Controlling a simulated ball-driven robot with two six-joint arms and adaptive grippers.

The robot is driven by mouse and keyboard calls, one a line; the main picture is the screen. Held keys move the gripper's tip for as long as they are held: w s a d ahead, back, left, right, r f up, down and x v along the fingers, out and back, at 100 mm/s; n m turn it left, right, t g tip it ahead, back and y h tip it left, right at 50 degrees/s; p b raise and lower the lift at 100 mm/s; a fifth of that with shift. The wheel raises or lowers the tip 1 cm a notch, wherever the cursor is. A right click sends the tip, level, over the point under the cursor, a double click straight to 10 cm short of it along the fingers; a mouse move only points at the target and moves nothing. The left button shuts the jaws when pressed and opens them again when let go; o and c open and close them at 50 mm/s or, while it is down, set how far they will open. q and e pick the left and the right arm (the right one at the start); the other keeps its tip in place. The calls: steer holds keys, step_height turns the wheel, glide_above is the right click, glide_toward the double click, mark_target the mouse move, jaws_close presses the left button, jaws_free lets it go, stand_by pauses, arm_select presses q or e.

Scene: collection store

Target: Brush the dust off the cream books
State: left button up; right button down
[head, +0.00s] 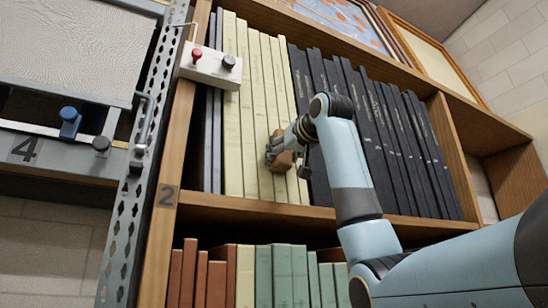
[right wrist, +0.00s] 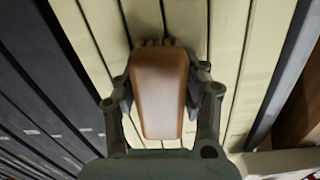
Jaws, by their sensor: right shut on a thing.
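The cream books (head: 250,110) stand upright in a row on the upper shelf, left of the black books. Their pale spines also fill the middle of the right wrist view (right wrist: 225,60). My right gripper (head: 277,157) is in front of the lower part of the cream spines, toward their right side. It is shut on a brown brush (right wrist: 160,88), which also shows in the head view (head: 284,160). The brush's bristle end points at the spines; I cannot tell whether it touches them. No dust can be made out clearly. My left gripper is not in view.
Black books (head: 385,130) fill the shelf to the right. A white box (head: 212,66) with a red and a dark knob is fixed at the upper left. A perforated metal post (head: 138,190) stands left of the wooden bookcase. The lower shelf holds brown, cream and green books (head: 282,275).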

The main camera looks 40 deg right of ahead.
mark_target(243, 155)
steer(key=shift+s+d+b, duration=0.15)
steer(key=shift+s+d, duration=0.05)
steer(key=shift+d, duration=0.7)
steer(key=shift+s+d+b, duration=0.1)
steer(key=shift+s+d, duration=0.15)
steer(key=shift+d, duration=0.65)
steer(key=shift+s+d+b, duration=0.15)
steer(key=shift+s+d, duration=0.05)
steer(key=shift+d, duration=0.7)
steer(key=shift+s+d+p, duration=0.25)
steer(key=shift+p, duration=0.1)
steer(key=shift+w+a+r+p, duration=0.1)
steer(key=shift+w+a+p, duration=0.25)
steer(key=shift+a, duration=0.65)
steer(key=shift+w+a+f+p, duration=0.1)
steer(key=shift+w+a+p, duration=0.25)
steer(key=shift+a, duration=0.7)
steer(key=shift+w+a+r+p, duration=0.15)
steer(key=shift+a+p, duration=0.35)
steer(key=shift+a, duration=0.5)
steer(key=shift+w+a, duration=0.35)
steer(key=shift+a, duration=1.1)
steer(key=shift+w+a, duration=0.4)
steer(key=shift+a, duration=1)
steer(key=shift+w+a, duration=0.35)
steer(key=shift+a, duration=1.1)
steer(key=shift+d, duration=0.1)
steer(key=shift+s+d, duration=0.1)
steer(key=shift+d, duration=0.05)
